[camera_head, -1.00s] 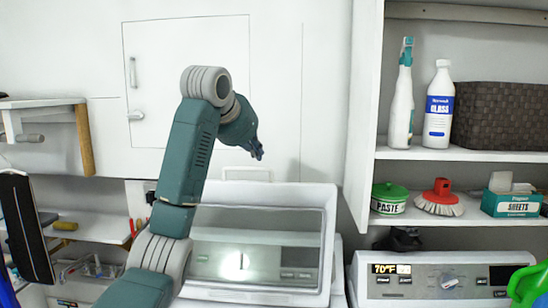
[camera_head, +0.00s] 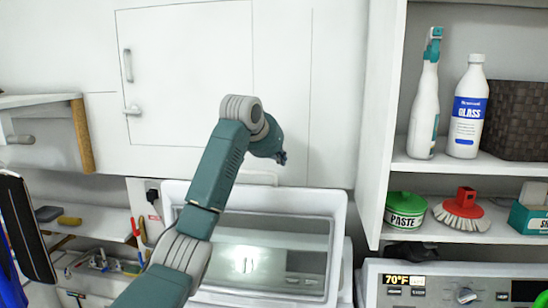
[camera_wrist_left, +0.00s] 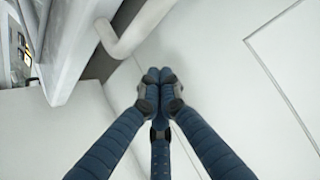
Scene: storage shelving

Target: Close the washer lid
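The washer lid (camera_head: 310,198) is a white frame with a see-through window. It stands raised, low in the middle of the head view, and my left arm crosses its left part. My left gripper (camera_head: 280,157) is just above the lid's top edge in the picture, its fingers pointing down and right. In the left wrist view my left gripper (camera_wrist_left: 157,77) has its dark blue fingertips together with nothing visible between them. I cannot tell whether it touches the lid. The washer's body is mostly hidden or out of frame. My right gripper is not in view.
A shelf on the right holds a spray bottle (camera_head: 425,100), a glass cleaner bottle (camera_head: 467,110), a paste tub (camera_head: 405,212) and a brush (camera_head: 462,210). A control panel (camera_head: 440,285) is below. A wooden-edged shelf (camera_head: 82,135) is at left. White cabinet doors stand behind.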

